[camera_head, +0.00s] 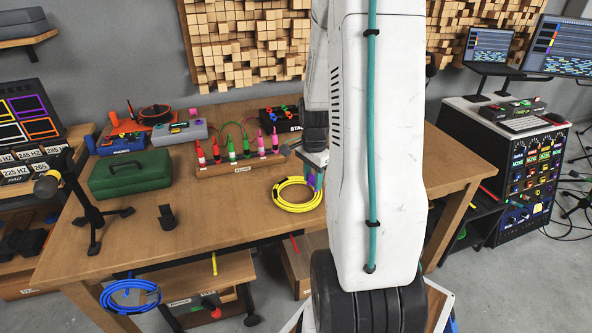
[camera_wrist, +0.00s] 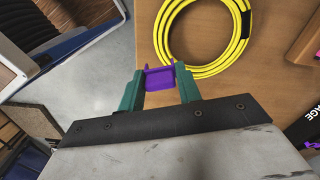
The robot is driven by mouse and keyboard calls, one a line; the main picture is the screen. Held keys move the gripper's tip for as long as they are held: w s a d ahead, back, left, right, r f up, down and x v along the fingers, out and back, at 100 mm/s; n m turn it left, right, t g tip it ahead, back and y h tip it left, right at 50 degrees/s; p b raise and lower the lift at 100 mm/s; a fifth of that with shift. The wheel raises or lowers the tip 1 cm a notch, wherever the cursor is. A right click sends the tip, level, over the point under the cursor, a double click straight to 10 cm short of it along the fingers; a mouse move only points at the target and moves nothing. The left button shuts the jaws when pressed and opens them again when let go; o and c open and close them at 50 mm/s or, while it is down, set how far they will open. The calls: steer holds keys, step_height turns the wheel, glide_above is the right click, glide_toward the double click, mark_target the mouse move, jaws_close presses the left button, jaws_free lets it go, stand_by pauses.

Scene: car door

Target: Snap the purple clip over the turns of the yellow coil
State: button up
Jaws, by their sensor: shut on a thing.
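The yellow coil (camera_head: 293,208) lies flat on the wooden workbench, left of my arm in the head view. In the wrist view the yellow coil (camera_wrist: 206,71) fills the top middle, with a dark band on its right side. My gripper (camera_wrist: 160,82) has green fingers and is shut on the purple clip (camera_wrist: 160,77). The clip sits between the fingertips, just left of and below the coil's near edge in the wrist view; it is not around the turns. In the head view my gripper (camera_head: 316,179) is at the coil's right side, partly hidden by my arm.
A wooden rack (camera_head: 240,165) with colored connectors stands behind the coil. A green case (camera_head: 130,174), a black stand (camera_head: 92,215) and a small black holder (camera_head: 167,217) are farther left. A blue coil (camera_head: 131,295) hangs below the bench front.

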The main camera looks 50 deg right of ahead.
steer(key=shift+w+d, duration=0.2)
steer(key=shift+w+a+f, duration=0.1)
steer(key=shift+w+a, duration=0.1)
steer(key=shift+a, duration=0.1)
